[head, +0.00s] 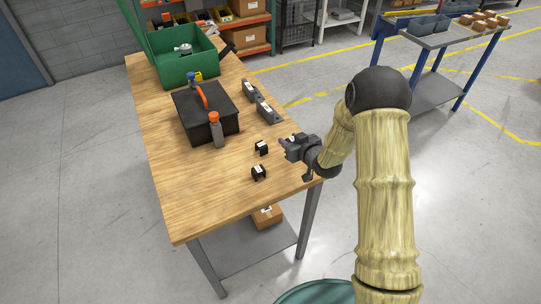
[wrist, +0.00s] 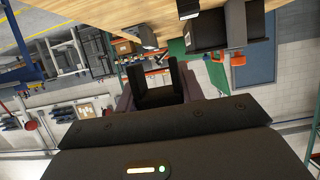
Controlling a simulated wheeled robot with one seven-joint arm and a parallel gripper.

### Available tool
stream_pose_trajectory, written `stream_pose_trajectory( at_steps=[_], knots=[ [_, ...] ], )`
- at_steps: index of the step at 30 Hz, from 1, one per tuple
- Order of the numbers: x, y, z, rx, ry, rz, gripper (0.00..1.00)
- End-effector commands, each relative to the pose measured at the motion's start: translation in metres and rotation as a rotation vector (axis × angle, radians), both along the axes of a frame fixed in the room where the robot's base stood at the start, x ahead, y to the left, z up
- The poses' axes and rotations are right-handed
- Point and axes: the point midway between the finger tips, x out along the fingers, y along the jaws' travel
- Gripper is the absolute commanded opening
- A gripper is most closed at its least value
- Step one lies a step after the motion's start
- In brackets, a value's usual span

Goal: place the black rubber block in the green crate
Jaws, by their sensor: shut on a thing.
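My gripper (head: 291,145) is above the right edge of the wooden table. In the head view the held block is small and hard to make out.
Two small black pieces (head: 262,148) (head: 259,173) lie near my gripper. Grey labelled blocks (head: 268,111) line the right edge. The table's near left is clear.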

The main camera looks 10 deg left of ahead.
Motion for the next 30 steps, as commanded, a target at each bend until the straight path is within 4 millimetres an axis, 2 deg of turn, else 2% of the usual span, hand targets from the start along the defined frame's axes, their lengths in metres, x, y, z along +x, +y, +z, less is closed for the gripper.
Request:
stream_pose_trajectory(
  at_steps=[11,14,22,25,30],
  knots=[
    [0.002,-0.006,0.000,0.001,0.002,-0.006,0.15],
    [0.002,-0.005,-0.009,0.001,0.005,-0.005,0.15],
    [0.001,-0.003,-0.048,0.001,0.004,-0.001,0.15],
    [0.001,-0.002,-0.056,0.000,0.001,0.000,0.15],
    [0.002,-0.002,-0.057,0.001,0.000,0.000,0.15]
  ],
)
